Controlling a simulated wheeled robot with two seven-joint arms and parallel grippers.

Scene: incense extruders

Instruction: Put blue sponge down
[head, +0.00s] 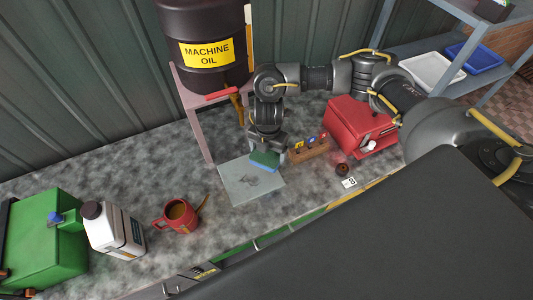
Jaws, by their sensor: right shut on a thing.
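The sponge is over the upper right part of a grey square plate (240,188) on the speckled counter. I cannot tell whether it touches the plate. My left gripper is not in view.
A wooden block with small coloured items (308,150) and a red machine (360,127) stand to the right. A red mug (176,217), a white bottle (112,230) and a green box (45,245) stand left. A machine oil barrel (203,25) rests on a stand behind.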

